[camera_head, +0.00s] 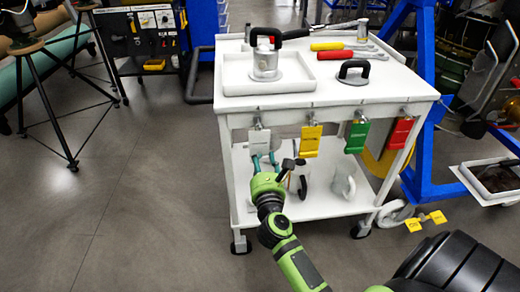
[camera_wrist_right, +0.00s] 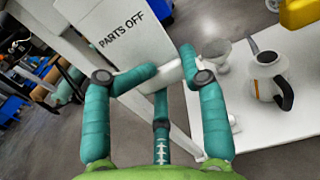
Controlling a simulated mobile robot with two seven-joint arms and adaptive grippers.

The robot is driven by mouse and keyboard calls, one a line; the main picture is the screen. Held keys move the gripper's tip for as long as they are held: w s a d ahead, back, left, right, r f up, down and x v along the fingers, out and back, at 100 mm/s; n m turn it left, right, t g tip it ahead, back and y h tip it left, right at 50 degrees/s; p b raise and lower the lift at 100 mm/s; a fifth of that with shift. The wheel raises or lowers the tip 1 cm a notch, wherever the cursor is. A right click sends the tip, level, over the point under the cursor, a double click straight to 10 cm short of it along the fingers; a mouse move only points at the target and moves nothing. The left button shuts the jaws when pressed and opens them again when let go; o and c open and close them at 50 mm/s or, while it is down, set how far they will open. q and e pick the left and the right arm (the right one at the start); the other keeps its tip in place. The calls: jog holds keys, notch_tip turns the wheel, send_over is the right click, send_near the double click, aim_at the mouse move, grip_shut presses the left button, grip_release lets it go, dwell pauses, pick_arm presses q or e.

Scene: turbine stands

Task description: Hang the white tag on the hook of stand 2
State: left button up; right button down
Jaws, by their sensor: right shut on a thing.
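The white tag (camera_head: 259,141) is at the front left of the white cart's top edge, just below a small metal hook (camera_head: 257,122). Whether it still bears on that hook I cannot tell. My right gripper (camera_head: 266,160) reaches up to its lower end, with teal fingers shut on it. In the right wrist view the fingertips (camera_wrist_right: 171,66) close on a white piece at the tag's edge, and the tag (camera_wrist_right: 122,30) reads "PARTS OFF". My left gripper is out of view. I cannot make out which stand is stand 2 or its hook.
Yellow (camera_head: 311,141), green (camera_head: 357,136) and red (camera_head: 401,132) tags hang along the cart's front edge. A white jug (camera_head: 343,183) stands on the lower shelf (camera_head: 325,208). Blue frames (camera_head: 425,150) stand to the right. The floor (camera_head: 140,190) left of the cart is clear.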

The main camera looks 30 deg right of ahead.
jog(key=shift+s+a+f, duration=0.1)
jog(key=shift+f, duration=0.35)
jog(key=shift+s+a+f, duration=0.1)
jog(key=shift+a+f, duration=0.05)
jog(key=shift+f, duration=0.05)
jog(key=shift+s+a, duration=0.35)
jog(key=shift+s, duration=0.3)
jog(key=shift+a, duration=0.15)
jog(key=shift+s+r, duration=0.2)
jog(key=c, duration=1.4)
grip_release()
jog(key=shift+c, duration=0.2)
